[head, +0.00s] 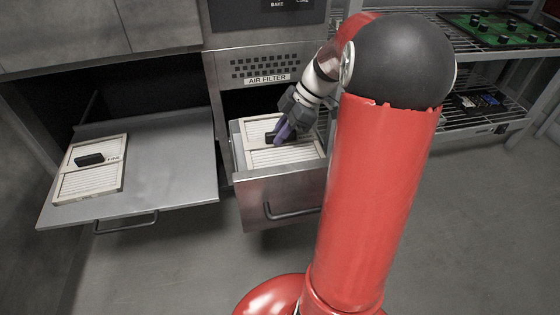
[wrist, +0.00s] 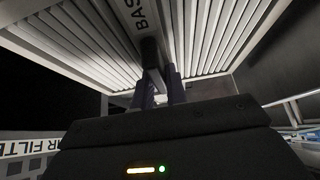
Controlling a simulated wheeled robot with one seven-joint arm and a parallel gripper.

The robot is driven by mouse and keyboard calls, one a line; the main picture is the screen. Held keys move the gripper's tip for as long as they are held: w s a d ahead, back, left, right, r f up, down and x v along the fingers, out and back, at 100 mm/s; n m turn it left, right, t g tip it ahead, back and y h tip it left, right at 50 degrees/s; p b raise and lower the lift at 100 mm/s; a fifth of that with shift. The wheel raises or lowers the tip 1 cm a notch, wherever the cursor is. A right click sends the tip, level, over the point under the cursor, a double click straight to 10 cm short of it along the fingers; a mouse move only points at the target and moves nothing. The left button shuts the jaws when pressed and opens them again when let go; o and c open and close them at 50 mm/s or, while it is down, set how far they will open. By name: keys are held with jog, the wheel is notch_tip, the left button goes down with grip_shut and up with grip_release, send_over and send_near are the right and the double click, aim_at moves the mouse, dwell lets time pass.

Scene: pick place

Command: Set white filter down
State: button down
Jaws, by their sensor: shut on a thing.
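A white filter (head: 257,132) with a pleated face and a dark handle is in the open metal drawer (head: 285,193) under the "AIR FILTER" label. My gripper (head: 280,133) is shut on its handle from above. In the wrist view the pleated white filter (wrist: 212,32) fills the top, and my gripper's fingers (wrist: 157,88) close on the dark handle at its middle bar, where part of a word shows. Whether the filter touches the drawer bottom is hidden. A second white filter (head: 92,170) with a black handle lies on the fold-down door at the left.
The grey fold-down door (head: 165,165) is open at the left, with bare space right of its filter. A wire rack (head: 485,105) at the right holds dark items, and a green board (head: 495,28) lies above. The grey floor in front is clear.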

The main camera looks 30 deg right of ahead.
aim_at(296, 139)
notch_tip(296, 139, down, 10)
jog(key=shift+r+b, duration=0.15)
jog(key=shift+b, duration=0.6)
jog(key=c, duration=1.4)
grip_release()
jog(key=shift+r, duration=0.15)
jog(key=p+v, duration=0.2)
jog(key=v, duration=1)
